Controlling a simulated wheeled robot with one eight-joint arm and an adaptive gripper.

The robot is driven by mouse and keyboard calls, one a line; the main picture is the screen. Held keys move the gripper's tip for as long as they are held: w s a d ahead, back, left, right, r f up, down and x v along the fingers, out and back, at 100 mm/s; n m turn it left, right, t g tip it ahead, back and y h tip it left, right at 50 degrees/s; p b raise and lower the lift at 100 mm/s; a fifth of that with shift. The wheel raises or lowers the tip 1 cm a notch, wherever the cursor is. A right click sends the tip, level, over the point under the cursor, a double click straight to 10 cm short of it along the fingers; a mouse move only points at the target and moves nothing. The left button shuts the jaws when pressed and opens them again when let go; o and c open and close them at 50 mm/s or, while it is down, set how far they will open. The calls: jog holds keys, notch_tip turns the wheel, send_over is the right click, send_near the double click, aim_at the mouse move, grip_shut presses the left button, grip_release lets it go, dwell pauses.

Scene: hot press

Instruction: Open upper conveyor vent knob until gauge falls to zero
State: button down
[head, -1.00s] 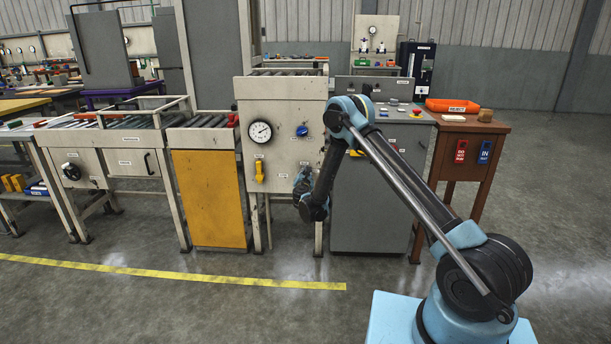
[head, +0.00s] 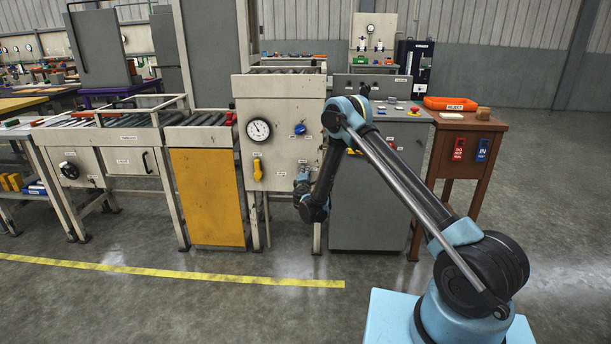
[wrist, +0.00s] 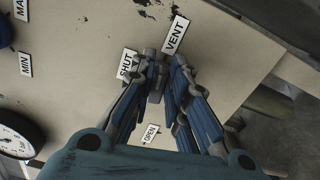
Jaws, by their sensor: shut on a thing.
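The cream panel (head: 280,150) carries a round white gauge (head: 258,130), whose needle points to the upper left. The gauge's dark rim and part of its face show at the left of the wrist view (wrist: 14,138). My gripper (wrist: 158,72) is shut on the vent knob, between the VENT label (wrist: 175,35), the SHUT label (wrist: 127,64) and the OPEN label (wrist: 150,134). The fingers hide most of the knob, so its angle is hard to tell. In the head view my gripper (head: 303,178) is at the panel's lower right.
A blue knob (head: 299,129) sits above, right of the gauge. A yellow handle (head: 257,170) hangs below the gauge. A grey console (head: 365,205) stands close to the right of my gripper. The floor in front is clear, with a yellow line (head: 170,271).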

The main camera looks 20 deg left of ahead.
jog(key=shift+d+f+m, duration=0.15)
jog(key=shift+f+m, duration=0.1)
jog(key=shift+m, duration=0.55)
jog(key=c, duration=1.6)
grip_release()
jog(key=shift+o, duration=0.2)
jog(key=v, duration=0.7)
jog(key=shift+s, duration=0.2)
